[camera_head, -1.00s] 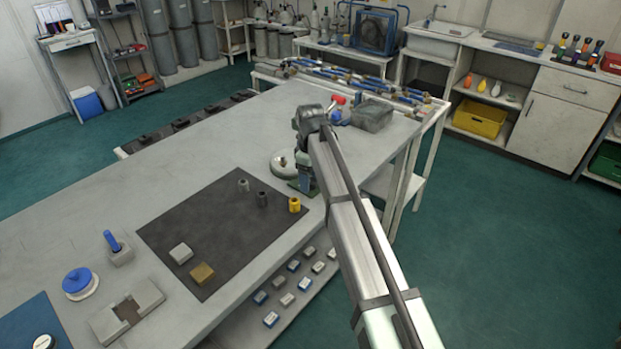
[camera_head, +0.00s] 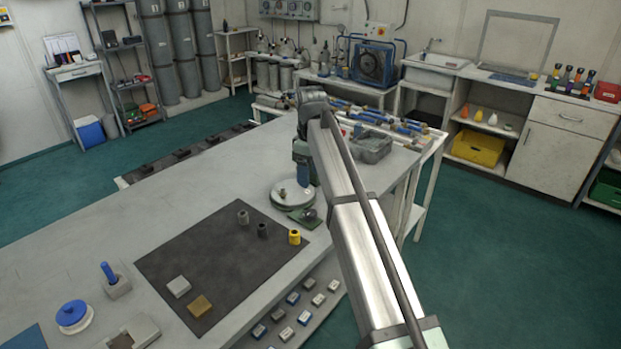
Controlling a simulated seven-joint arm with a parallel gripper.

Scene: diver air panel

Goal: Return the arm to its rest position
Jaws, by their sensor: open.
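My arm reaches from the lower right up to its bend over the table, and its wrist points down from there. My gripper (camera_head: 305,182) is at the wrist's lower end, over the far right part of the grey table (camera_head: 95,232). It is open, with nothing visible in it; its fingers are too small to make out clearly. A small dark green-grey piece (camera_head: 309,215) is just below the gripper. I cannot tell whether the gripper touches either.
A dark mat (camera_head: 215,262) holds grey cylinders, a yellow cylinder (camera_head: 294,237), a light block (camera_head: 178,287) and a brown block (camera_head: 199,306). Floor is free at right.

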